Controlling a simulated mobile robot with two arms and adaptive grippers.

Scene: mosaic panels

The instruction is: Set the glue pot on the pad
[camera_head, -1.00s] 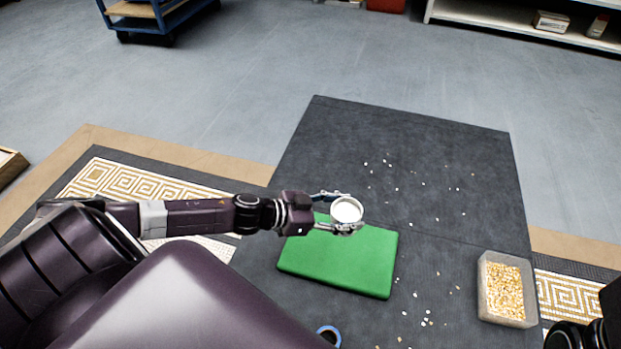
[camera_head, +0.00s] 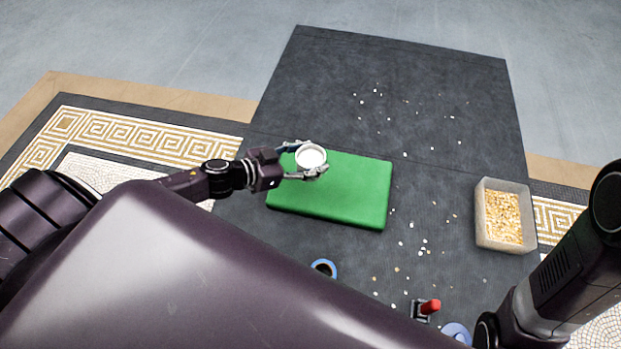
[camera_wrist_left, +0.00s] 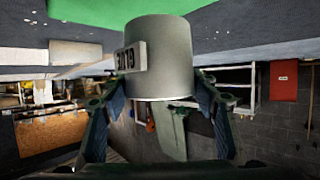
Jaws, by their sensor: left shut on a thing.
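The glue pot (camera_head: 311,155) is a light grey cylinder with white contents. I cannot tell how high the pot is above the pad. The pad also shows in the left wrist view (camera_wrist_left: 105,12). The right arm shows at the right edge; its gripper is out of sight.
A translucent bin of tan chips (camera_head: 503,215) stands on the dark mat (camera_head: 400,75) to the right. Small loose chips are scattered on the mat. A blue ring-shaped thing (camera_head: 324,267) and a red-topped tool (camera_head: 428,307) lie nearer me.

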